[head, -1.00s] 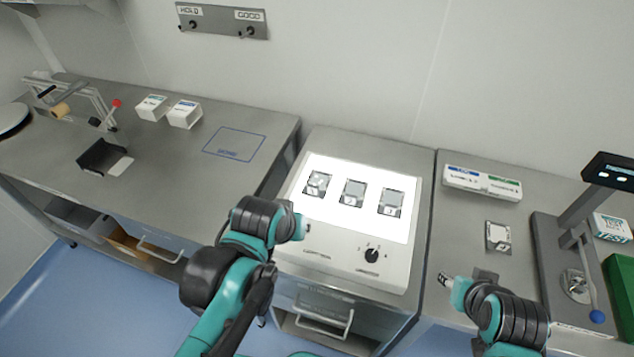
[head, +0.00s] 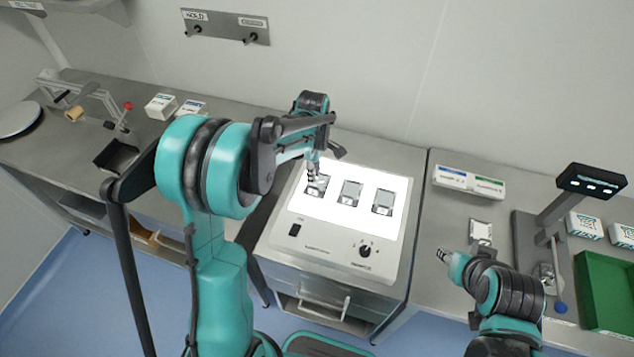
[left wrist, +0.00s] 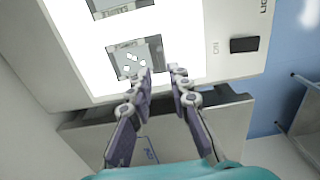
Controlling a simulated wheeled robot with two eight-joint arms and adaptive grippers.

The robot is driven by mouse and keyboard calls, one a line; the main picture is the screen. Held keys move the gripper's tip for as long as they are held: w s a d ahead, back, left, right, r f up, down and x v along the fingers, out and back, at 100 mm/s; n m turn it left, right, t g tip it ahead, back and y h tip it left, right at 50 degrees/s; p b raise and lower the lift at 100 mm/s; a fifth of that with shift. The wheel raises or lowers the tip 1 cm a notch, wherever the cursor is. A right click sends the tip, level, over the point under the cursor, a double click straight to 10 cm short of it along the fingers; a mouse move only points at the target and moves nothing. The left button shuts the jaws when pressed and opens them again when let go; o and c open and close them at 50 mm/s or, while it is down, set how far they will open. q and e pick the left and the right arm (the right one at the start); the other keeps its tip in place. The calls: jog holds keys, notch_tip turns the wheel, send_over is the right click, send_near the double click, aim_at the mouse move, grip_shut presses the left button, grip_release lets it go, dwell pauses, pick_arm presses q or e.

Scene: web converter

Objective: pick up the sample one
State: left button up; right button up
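Three small samples lie in a row on the lit panel of the light box (head: 332,226): a left one (head: 316,190), a middle one (head: 349,193) and a right one (head: 383,202). I cannot read which is marked one. My left gripper (head: 314,174) hangs over the left sample and partly covers it. In the left wrist view, its two fingers (left wrist: 164,74) are apart with nothing between them, beside a sample (left wrist: 130,60) with pale specks. My right gripper (head: 442,256) is low at the right of the light box; its finger opening is too small to judge.
A blue-and-green labelled box (head: 468,183) and a small card-like item (head: 481,232) are on the right bench, with a test stand (head: 548,225) and a green tray (head: 590,262). White boxes (head: 160,106) and a black holder (head: 116,156) are on the left bench.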

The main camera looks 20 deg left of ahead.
aim_at(313, 187)
pick_arm(q)
notch_tip(313, 187, down, 7)
jog(key=shift+s+f+b, duration=0.1)
jog(key=shift+f+b, duration=0.1)
jog(key=shift+b, duration=0.4)
grip_shut()
